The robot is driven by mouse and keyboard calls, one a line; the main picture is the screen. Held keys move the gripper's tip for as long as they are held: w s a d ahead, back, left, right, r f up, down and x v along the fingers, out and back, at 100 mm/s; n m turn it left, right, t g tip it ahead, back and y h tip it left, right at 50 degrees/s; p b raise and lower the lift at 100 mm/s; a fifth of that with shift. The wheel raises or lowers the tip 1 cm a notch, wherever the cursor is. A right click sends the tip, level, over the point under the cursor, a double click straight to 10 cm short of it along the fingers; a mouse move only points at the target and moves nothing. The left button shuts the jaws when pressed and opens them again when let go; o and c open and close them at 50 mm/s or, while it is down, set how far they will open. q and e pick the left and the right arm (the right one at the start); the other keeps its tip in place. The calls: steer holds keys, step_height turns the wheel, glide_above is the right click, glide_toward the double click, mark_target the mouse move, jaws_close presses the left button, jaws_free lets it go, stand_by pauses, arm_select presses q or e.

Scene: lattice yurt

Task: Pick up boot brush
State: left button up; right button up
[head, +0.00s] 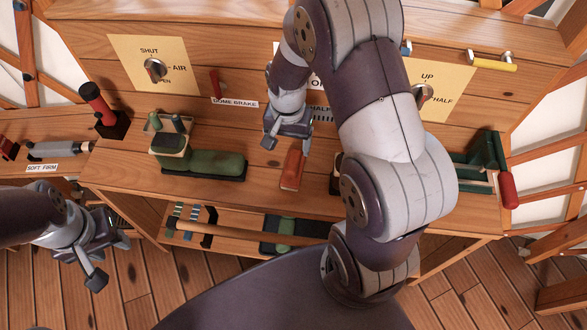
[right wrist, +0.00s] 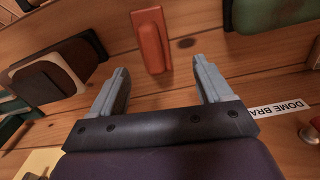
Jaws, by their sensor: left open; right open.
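A small red-orange block (head: 291,170) lies on the wooden bench, and it shows in the right wrist view (right wrist: 152,42). It may be the boot brush, but I see no bristles. A brown block with a pale layer and dark base (right wrist: 48,72) is left of it in the right wrist view; it could also be a brush, and my right arm mostly hides it in the head view. My right gripper (head: 288,135) is open and empty, with the red-orange block ahead between its fingers (right wrist: 160,85), apart from them. My left gripper (head: 108,252) is open and empty at lower left.
A green roll-shaped object (head: 215,165) lies left of the red-orange block. A red-handled tool (head: 97,103) stands further left. A green device with a red handle (head: 487,160) is at the right end. The back panel (head: 190,75) has knobs and labels. A shelf (head: 215,242) runs below.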

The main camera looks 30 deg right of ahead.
mark_target(293, 160)
steer(key=f, duration=0.1)
steer(key=s+f, duration=0.1)
steer(key=f, duration=0.2)
steer(key=shift+s, duration=0.35)
steer(key=f, duration=0.4)
steer(key=shift+w+d+f+b, duration=0.3)
steer(key=shift+w+d, duration=0.05)
steer(key=shift+d, duration=0.05)
steer(key=shift+f, duration=0.45)
steer(key=c, duration=1.2)
